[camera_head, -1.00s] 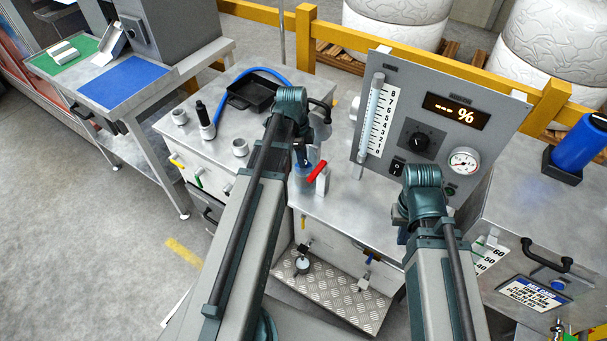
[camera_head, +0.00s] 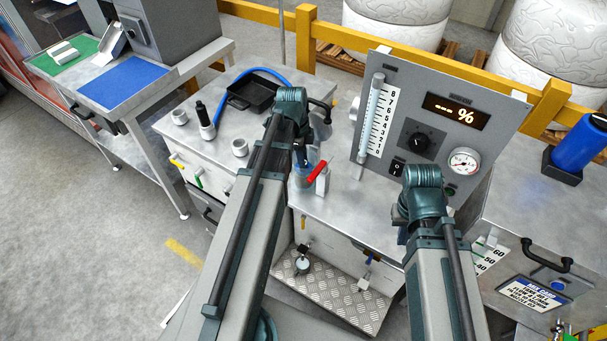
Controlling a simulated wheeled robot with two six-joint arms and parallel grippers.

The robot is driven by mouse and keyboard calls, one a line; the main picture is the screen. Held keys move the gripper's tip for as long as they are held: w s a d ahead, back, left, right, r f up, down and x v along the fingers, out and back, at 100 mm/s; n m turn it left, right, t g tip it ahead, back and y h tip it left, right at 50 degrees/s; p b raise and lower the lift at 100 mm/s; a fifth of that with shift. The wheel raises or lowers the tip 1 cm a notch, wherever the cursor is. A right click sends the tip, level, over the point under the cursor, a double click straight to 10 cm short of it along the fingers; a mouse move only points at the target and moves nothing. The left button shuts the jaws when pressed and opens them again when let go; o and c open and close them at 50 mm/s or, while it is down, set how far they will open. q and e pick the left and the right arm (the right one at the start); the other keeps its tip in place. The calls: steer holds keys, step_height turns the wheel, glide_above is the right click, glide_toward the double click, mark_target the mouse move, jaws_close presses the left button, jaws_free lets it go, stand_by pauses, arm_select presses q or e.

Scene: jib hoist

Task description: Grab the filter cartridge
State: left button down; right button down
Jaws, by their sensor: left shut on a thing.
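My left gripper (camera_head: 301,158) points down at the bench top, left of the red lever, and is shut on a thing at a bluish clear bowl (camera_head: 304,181). This appears to be the filter cartridge, but the fingers and my arm hide most of it. My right gripper (camera_head: 403,232) is at the bench's right part, below the gauge panel; its fingers are hidden behind my arm, so its opening does not show.
A red lever (camera_head: 317,171) stands close right of my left gripper. The gauge panel (camera_head: 436,117) rises behind. A black tray (camera_head: 254,93), a blue hose and several small metal cups are on the bench's left part. A blue cylinder (camera_head: 580,145) stands at far right.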

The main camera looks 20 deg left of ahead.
arm_select(q)
steer(key=shift+r, duration=0.1)
stand_by(0.6)
step_height(320, 180, up, 18)
steer(key=p, duration=1.8)
